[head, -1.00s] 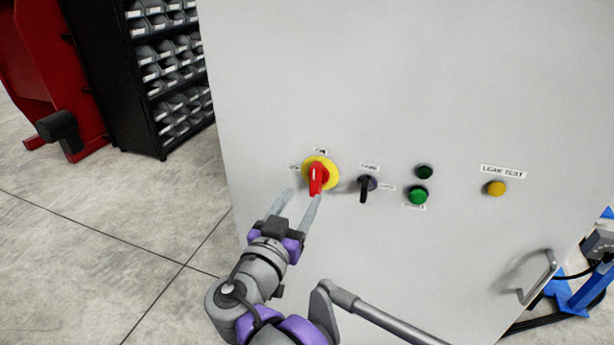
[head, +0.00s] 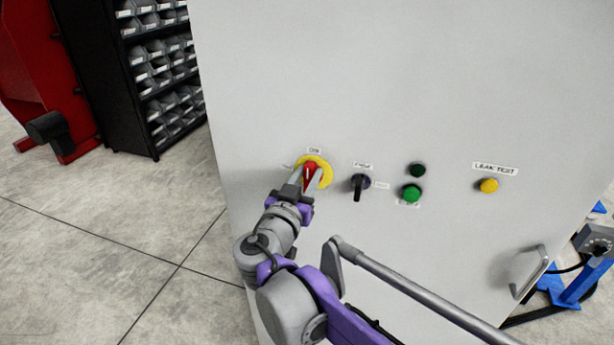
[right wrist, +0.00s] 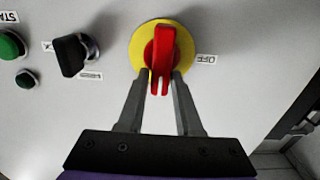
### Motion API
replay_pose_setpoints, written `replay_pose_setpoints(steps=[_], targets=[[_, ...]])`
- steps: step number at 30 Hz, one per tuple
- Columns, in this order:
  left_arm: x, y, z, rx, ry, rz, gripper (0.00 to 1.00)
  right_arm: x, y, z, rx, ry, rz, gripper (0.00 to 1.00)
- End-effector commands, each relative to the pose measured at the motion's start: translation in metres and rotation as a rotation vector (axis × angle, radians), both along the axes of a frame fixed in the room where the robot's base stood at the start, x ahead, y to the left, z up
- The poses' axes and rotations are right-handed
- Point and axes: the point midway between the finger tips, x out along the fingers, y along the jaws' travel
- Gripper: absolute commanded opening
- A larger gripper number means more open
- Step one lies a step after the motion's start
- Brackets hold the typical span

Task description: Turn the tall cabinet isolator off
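The tall cabinet's isolator is a red handle (head: 310,173) on a yellow round plate (head: 327,178). An ON label (head: 314,150) sits above it. In the right wrist view, which is turned round, the red handle (right wrist: 163,60) stands upright and an OFF label (right wrist: 207,58) lies beside the yellow plate (right wrist: 140,45). My right gripper (head: 307,179) is at the handle. In the right wrist view its two fingers (right wrist: 161,78) are on either side of the handle's end, seemingly with small gaps; contact is unclear. My left gripper is out of view.
On the same grey cabinet (head: 400,80) are a black selector switch (head: 358,187), a dark green button (head: 418,170), a bright green button (head: 411,193) and a yellow button (head: 489,186). A door handle (head: 530,272) sticks out lower right. A bin rack (head: 135,100) stands left; the floor before it is clear.

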Motion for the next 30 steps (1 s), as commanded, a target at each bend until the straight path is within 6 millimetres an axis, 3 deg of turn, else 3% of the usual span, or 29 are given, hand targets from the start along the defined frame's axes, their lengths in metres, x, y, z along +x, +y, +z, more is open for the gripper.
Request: replay_pose_setpoints(steps=[1,5,19,30], targets=[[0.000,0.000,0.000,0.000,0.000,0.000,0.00,0.000,0.000,0.000,0.000,0.000,0.000,0.23],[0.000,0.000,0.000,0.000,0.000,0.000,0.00,0.000,0.000,0.000,0.000,0.000,0.000,0.00],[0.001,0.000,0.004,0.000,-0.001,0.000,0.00,0.000,0.001,0.000,-0.040,0.013,0.000,0.00],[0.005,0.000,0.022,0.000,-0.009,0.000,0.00,0.002,0.006,0.001,-0.283,0.091,0.000,0.00]])
